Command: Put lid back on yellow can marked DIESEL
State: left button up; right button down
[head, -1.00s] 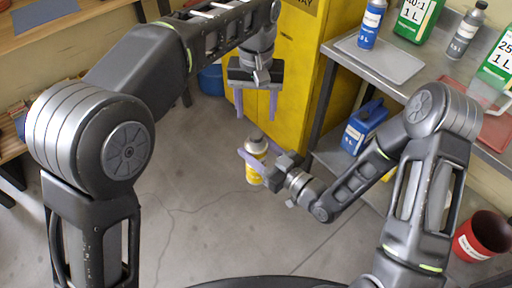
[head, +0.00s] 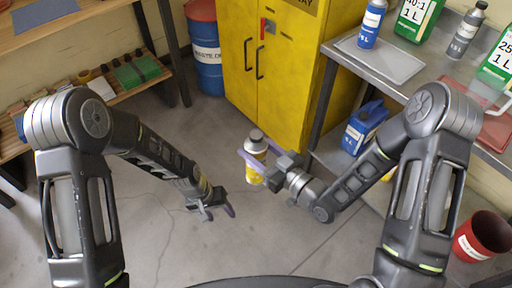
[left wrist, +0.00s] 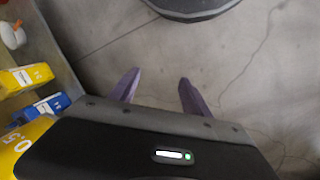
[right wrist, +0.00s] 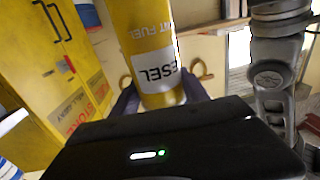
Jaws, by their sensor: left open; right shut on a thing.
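My right gripper (head: 258,155) is shut around a yellow can (head: 254,178) and holds it upright above the floor. In the right wrist view the can (right wrist: 146,30) carries a white label reading "ESEL", the rest turned out of sight. No separate lid is visible.
A yellow cabinet (head: 262,70) and a blue drum (head: 207,65) stand behind. A metal bench (head: 385,85) with bottles is at right, a blue jug (head: 362,128) beneath it. A red bucket (head: 482,236) is at lower right. The floor around my left gripper is clear.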

pick_arm(q)
jog(key=s+f+n+t+h, duration=0.1)
jog(key=s+f, duration=0.3)
jog(key=s, duration=0.9)
jog(key=shift+s+d+n, duration=0.2)
jog(key=shift+n, duration=0.3)
